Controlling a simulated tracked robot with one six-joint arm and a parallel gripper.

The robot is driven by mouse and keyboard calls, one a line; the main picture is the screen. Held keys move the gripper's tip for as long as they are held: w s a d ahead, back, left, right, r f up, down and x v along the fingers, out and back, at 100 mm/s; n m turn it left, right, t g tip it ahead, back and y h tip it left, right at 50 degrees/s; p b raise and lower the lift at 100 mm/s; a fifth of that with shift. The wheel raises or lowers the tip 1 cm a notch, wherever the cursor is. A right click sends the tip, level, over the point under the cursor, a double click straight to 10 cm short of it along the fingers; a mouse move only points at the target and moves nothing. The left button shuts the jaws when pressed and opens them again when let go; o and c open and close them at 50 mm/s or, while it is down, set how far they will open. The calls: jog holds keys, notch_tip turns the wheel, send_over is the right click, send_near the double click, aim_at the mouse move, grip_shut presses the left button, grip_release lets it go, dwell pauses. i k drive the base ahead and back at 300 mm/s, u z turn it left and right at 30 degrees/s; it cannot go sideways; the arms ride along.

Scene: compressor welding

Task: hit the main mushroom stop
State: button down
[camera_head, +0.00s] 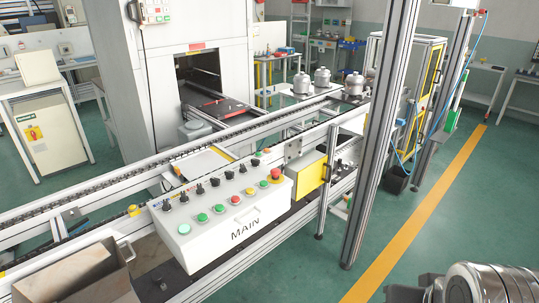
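The white control box marked MAIN (246,229) is fixed along the near side of the conveyor. At the right end of its sloped top is a red mushroom stop (276,173) with a yellow base. Beside it and to its left are small push-buttons in green, red and yellow, with a row of black knobs behind them. The mushroom stop is in plain sight and nothing covers it. I cannot tell from this view whether it is pressed in.
A yellow box (309,174) sits just right of the control box. An upright aluminium post (378,130) stands farther right. Another small yellow-based button (134,211) is at the left on the conveyor. Open green floor (300,268) lies in front.

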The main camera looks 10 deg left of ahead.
aim_at(275, 173)
jog(key=u, duration=0.3)
jog(key=i, duration=0.65)
jog(key=u, duration=1)
jog(key=i, duration=0.7)
jog(key=u, duration=0.5)
